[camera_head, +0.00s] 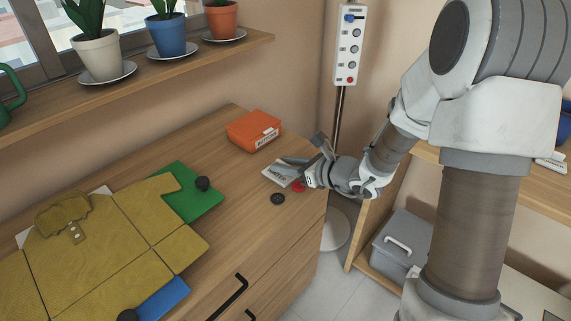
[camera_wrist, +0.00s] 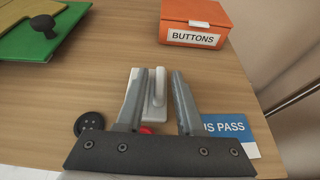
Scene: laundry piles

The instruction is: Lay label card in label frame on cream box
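My gripper (camera_head: 302,153) is over the right end of the wooden dresser top, pointing down and left. In the wrist view its two grey fingers (camera_wrist: 158,74) are apart. A small white hook-like piece on a pale base (camera_wrist: 157,92) shows between them; I see no finger closed on it. A pale flat piece (camera_head: 278,175) lies below the gripper in the head view. A blue and white card reading "US PASS" (camera_wrist: 234,130) lies right of the fingers, partly hidden. I cannot make out a cream box, a label frame or a clear label card.
An orange box labelled BUTTONS (camera_head: 254,130) stands near the wall and shows in the wrist view (camera_wrist: 194,22). A black button (camera_head: 278,199) and a red piece (camera_head: 298,186) lie near the gripper.

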